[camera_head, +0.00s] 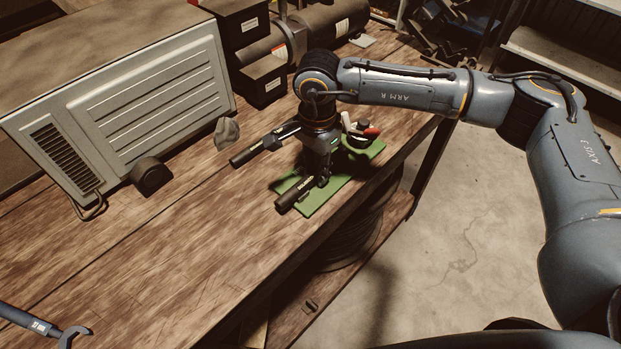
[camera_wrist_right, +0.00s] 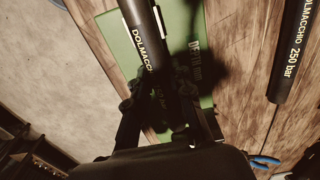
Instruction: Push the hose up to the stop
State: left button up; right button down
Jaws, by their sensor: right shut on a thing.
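A black hose (camera_head: 295,196) with pale lettering lies over the green mat (camera_head: 317,199) on the bench. My right gripper (camera_head: 322,180) points down at the mat and is shut on this hose. In the right wrist view the held hose (camera_wrist_right: 145,35) runs from the top edge down between the fingers, over the green mat (camera_wrist_right: 176,22). Its far end is hidden behind the gripper, so I cannot tell how it meets any stop. A second black hose (camera_head: 250,154) lies on the bench left of the gripper; it also shows in the right wrist view (camera_wrist_right: 291,50). My left gripper is not in view.
A dark machine (camera_head: 262,80) with a cylinder stands at the back, beside a large grey louvred panel (camera_head: 140,100). A grey crumpled rag (camera_head: 227,132) and a round black piece (camera_head: 151,176) lie nearby. A wrench (camera_head: 42,326) lies front left. The middle bench is clear.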

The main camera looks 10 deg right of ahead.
jog(key=shift+w+d+b, duration=0.25)
jog(key=shift+w+d, duration=0.15)
jog(key=shift+d, duration=0.2)
jog(key=shift+w+d+b, duration=0.25)
jog(key=shift+w+d, duration=0.15)
jog(key=shift+d, duration=0.2)
dwell(0.4)
jog(key=shift+c, duration=1.4)
grip_release()
jog(key=shift+r, duration=0.1)
jog(key=shift+r+p, duration=1.7)
jog(key=shift+r, duration=2.7)
